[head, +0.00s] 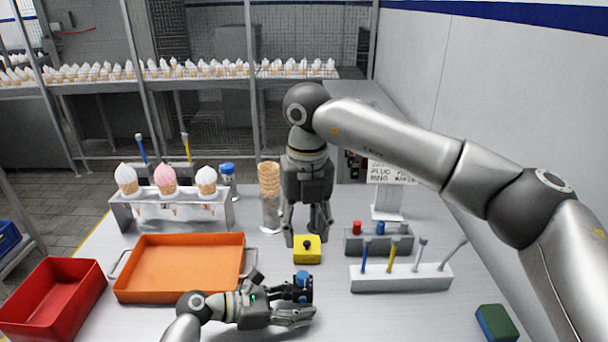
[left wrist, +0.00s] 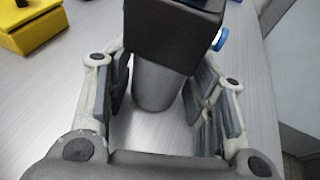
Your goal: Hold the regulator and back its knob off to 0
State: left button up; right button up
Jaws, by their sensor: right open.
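The regulator (head: 303,292) is a dark body with a blue knob (head: 302,277) on the near middle of the table. In the left wrist view it shows as a black block (left wrist: 172,35) above a grey cylinder (left wrist: 158,88), with the blue knob (left wrist: 221,39) at its right side. My left gripper (head: 300,308) lies low at the regulator. Its fingers (left wrist: 160,100) stand either side of the body, apart, with gaps beside the cylinder. My right gripper (head: 305,232) points down, open and empty, behind the yellow box and beyond the regulator.
A yellow box (head: 307,256) with a black knob stands between the grippers. An orange tray (head: 180,290) and red bin (head: 50,300) are left. A white tool rack (head: 400,284) and grey block (head: 362,245) stand right. A cone stack (head: 269,182) stands close left of the right gripper.

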pick_arm(q)
jog(key=shift+o, duration=0.9)
jog(key=shift+a, duration=0.1)
